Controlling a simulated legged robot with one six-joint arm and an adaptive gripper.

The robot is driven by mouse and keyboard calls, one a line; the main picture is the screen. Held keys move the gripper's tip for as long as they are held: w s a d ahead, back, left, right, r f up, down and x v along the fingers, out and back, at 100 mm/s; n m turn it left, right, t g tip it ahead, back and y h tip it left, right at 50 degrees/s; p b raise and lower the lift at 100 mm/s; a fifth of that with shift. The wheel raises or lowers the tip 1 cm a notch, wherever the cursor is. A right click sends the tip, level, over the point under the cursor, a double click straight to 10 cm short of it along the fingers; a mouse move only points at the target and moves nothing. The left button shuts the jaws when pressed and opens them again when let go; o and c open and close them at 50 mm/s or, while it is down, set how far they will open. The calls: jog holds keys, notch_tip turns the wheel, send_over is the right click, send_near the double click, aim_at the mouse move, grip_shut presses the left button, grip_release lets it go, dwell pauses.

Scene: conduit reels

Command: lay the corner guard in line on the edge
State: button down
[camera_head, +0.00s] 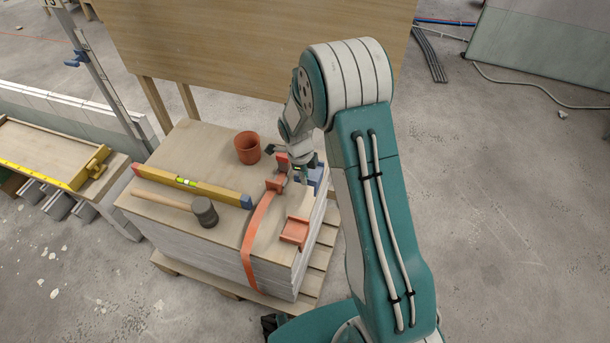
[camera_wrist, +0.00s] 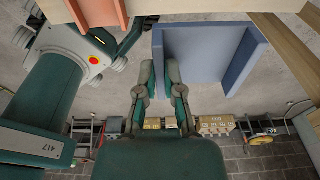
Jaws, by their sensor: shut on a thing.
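The blue corner guard (camera_head: 315,178) hangs at the right edge of the stack in the head view, partly hidden by my gripper. In the wrist view the guard (camera_wrist: 207,48) is a channel with two side walls. My gripper (camera_wrist: 160,68) is shut on its left wall, which lies between the fingertips. In the head view my gripper (camera_head: 304,166) is partly hidden by my arm. The stack (camera_head: 195,249) has a wooden top. Whether the guard touches the edge cannot be told.
Orange guards (camera_head: 295,231) (camera_head: 277,184) sit near the orange strap (camera_head: 252,245). A mallet (camera_head: 205,212), a yellow level (camera_head: 190,184) and a reddish cup (camera_head: 247,147) stand or lie on the stack top. A big wooden panel (camera_head: 250,45) rises behind.

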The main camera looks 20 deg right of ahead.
aim_at(305, 208)
jog(key=shift+a+f, duration=0.2)
jog(key=shift+f, duration=6.25)
jog(key=shift+f, duration=0.25)
jog(key=c, duration=0.7)
grip_release()
jog(key=shift+r, duration=0.15)
jog(key=r, duration=0.7)
jog(key=a+r, duration=0.1)
jog(key=r, duration=0.3)
jog(key=shift+w+a+r, duration=0.1)
jog(key=shift+w+r, duration=0.15)
jog(key=shift+w, duration=0.15)
jog(key=shift+r, duration=0.1)
